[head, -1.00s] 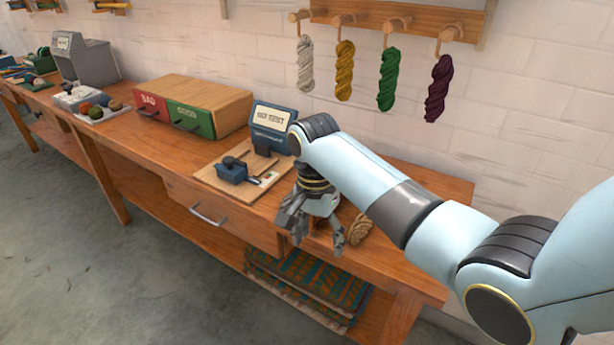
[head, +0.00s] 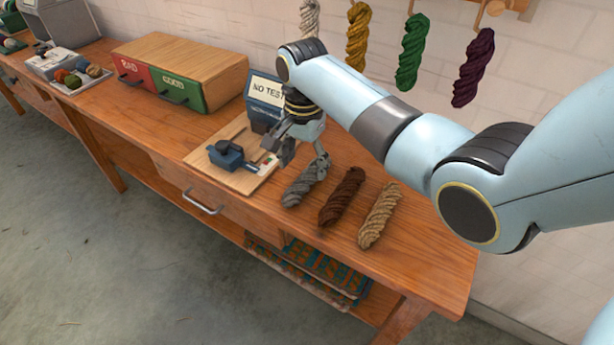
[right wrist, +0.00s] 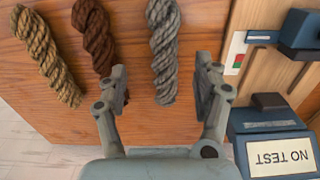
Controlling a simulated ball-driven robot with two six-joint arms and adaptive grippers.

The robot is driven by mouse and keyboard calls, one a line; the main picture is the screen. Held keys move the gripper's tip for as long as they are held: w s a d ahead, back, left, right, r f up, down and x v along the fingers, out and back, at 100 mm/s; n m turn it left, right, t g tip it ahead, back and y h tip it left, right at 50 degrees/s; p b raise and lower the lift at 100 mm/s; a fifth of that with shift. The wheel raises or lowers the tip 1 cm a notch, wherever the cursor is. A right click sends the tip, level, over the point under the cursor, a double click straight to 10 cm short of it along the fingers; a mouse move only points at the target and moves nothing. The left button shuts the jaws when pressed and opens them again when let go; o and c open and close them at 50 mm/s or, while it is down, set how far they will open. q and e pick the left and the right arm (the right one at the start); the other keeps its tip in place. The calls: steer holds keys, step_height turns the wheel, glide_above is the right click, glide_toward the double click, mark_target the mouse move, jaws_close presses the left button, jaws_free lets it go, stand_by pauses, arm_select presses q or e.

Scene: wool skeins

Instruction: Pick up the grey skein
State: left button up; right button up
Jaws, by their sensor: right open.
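The grey skein (head: 303,188) lies on the wooden table, leftmost in a row of three. Its far end is partly hidden by my right gripper (head: 303,160), which is open just behind and above it. In the right wrist view the grey skein (right wrist: 164,52) runs between the open fingers of the right gripper (right wrist: 162,88), with room on both sides; I cannot tell the exact height gap. The left gripper is not in view.
A brown skein (head: 342,196) and a beige skein (head: 380,215) lie to the right. A board with a blue device (head: 228,155) and a NO TEST display (head: 265,92) stand close on the left. Red and green drawers (head: 180,88) are further left. Hanging skeins (head: 411,50) line the wall.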

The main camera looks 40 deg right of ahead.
mark_target(304, 176)
steer(key=shift+w+f, duration=0.1)
steer(key=shift+f, duration=0.25)
steer(key=f, duration=0.5)
steer(key=shift+w+d, duration=0.3)
steer(key=shift+w, duration=0.1)
steer(key=shift+r, duration=0.1)
steer(key=c, duration=1)
steer(key=shift+c, duration=1.2)
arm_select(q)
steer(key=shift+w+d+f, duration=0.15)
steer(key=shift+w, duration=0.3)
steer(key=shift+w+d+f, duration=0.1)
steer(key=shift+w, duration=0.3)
